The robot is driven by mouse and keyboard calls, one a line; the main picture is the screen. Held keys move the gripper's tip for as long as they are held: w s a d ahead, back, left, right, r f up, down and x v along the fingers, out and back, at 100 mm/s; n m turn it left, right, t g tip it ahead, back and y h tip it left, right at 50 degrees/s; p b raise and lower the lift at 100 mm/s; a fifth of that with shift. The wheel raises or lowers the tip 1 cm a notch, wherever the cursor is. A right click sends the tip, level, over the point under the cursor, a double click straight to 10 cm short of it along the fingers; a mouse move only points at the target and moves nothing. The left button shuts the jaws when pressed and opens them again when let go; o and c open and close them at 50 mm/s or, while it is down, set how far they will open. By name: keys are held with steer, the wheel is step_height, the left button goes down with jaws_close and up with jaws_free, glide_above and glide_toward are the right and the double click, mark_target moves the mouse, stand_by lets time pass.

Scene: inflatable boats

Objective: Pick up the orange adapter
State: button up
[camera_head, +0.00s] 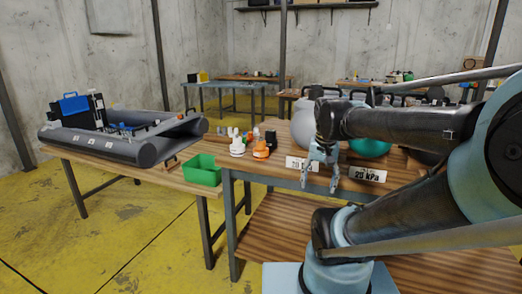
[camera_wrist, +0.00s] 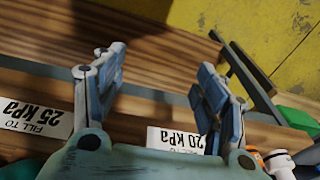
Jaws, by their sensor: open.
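The orange adapter (camera_head: 261,151) stands on the wooden workbench (camera_head: 255,170), left of my gripper in the head view. A white adapter (camera_head: 237,147) stands just left of it. In the wrist view, a partly hidden orange piece shows at the lower right beside a white fitting (camera_wrist: 279,165); I cannot tell for certain that it is the same adapter. My gripper (camera_head: 318,187) points down near the front edge of the bench, apart from the adapter. In the wrist view my gripper (camera_wrist: 160,62) has its fingers spread with nothing between them.
Pressure labels (camera_head: 302,164) (camera_head: 367,174) stand along the bench front. Grey and teal balls (camera_head: 370,147) sit behind my arm. A green bin (camera_head: 202,171) is on the left table, beside a grey inflatable boat (camera_head: 120,146). A small black item (camera_head: 271,138) stands behind the adapter.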

steer(key=w+a+r+m+g, duration=0.1)
steer(key=w+a+r+m, duration=0.65)
steer(key=w+r, duration=0.55)
step_height(320, 180, up, 4)
steer(key=m, duration=0.6)
glide_above(261, 149)
steer(key=w, duration=0.2)
steer(key=shift+g, duration=0.4)
steer(key=f, duration=1.1)
steer(key=shift+w+a+f, duration=0.1)
steer(key=shift+a+f, duration=0.05)
steer(key=shift+a, duration=0.05)
steer(key=shift+d+f, duration=0.2)
steer(key=shift+f, duration=2.65)
steer(key=c, duration=0.9)
